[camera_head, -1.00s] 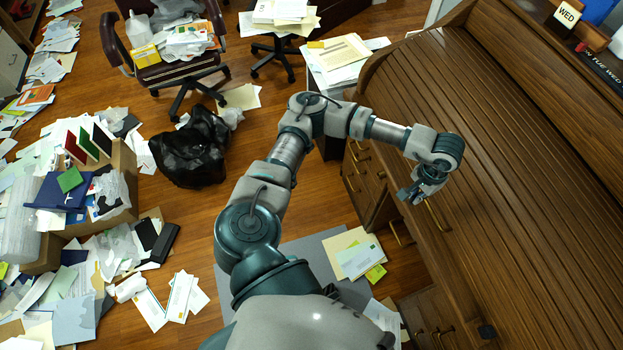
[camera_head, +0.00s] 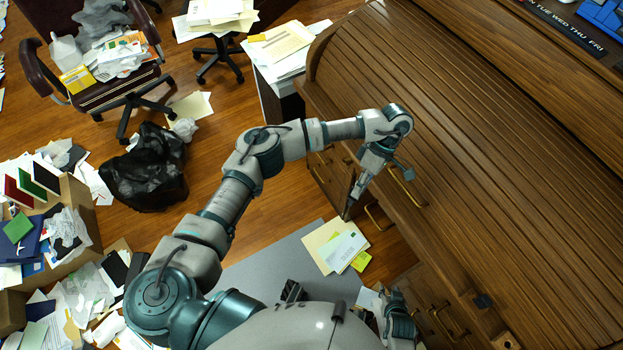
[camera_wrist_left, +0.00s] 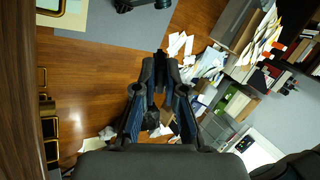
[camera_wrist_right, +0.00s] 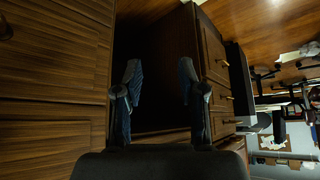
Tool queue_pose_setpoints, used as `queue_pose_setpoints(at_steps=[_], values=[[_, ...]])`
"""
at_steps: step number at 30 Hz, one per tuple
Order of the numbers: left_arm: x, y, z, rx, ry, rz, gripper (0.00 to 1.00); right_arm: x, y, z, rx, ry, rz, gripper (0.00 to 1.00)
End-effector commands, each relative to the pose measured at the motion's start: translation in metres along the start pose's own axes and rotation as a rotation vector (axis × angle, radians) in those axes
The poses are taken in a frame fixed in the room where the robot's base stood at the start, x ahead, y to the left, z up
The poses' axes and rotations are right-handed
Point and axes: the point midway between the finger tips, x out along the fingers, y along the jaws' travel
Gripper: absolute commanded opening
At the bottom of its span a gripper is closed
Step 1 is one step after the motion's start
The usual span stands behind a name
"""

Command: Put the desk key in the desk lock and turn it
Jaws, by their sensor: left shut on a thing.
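My left gripper (camera_head: 354,192) is at the front of the brown roll-top desk (camera_head: 470,140), above the floor and near a drawer handle. In the left wrist view its fingers (camera_wrist_left: 160,65) are closed together around a small dark thing (camera_wrist_left: 160,54), too small to make out; it may be the desk key. A small dark fitting (camera_head: 483,300) sits on the roll-top's lower edge; I cannot tell whether it is the desk lock. My right gripper (camera_wrist_right: 155,90) is open and empty, facing the desk's dark knee space. In the head view, part of my right arm shows at the bottom.
Drawers with brass handles (camera_head: 378,217) line the desk front. Papers (camera_head: 340,250) lie on the grey mat (camera_head: 265,275). A black bag (camera_head: 147,172), a loaded chair (camera_head: 130,85) and a box of folders (camera_head: 75,215) stand to the left.

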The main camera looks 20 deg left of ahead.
Motion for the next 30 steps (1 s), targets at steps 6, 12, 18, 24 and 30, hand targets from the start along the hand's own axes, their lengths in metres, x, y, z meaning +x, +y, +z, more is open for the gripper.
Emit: queue_pose_setpoints(at_steps=[6, 12, 18, 24, 30], values=[[0.004, 0.011, 0.009, -0.331, -0.262, -0.149, 0.0, -0.005, -0.002, -0.024, 0.001, 0.083, -0.005, 0.4], [0.005, 0.019, 0.009, -0.588, -0.507, -0.251, 0.0, -0.011, -0.002, -0.042, 0.002, 0.147, -0.01, 0.4], [0.012, 0.034, -0.003, -0.956, -0.981, -0.382, 0.0, -0.024, -0.005, -0.073, 0.003, 0.255, -0.015, 0.4], [0.028, 0.055, -0.034, -1.212, -1.499, -0.443, 0.0, -0.045, -0.008, -0.106, 0.005, 0.378, -0.021, 0.4], [0.069, 0.084, -0.094, -1.331, -2.024, -0.413, 0.0, -0.075, -0.009, -0.142, 0.011, 0.527, -0.03, 0.4]])
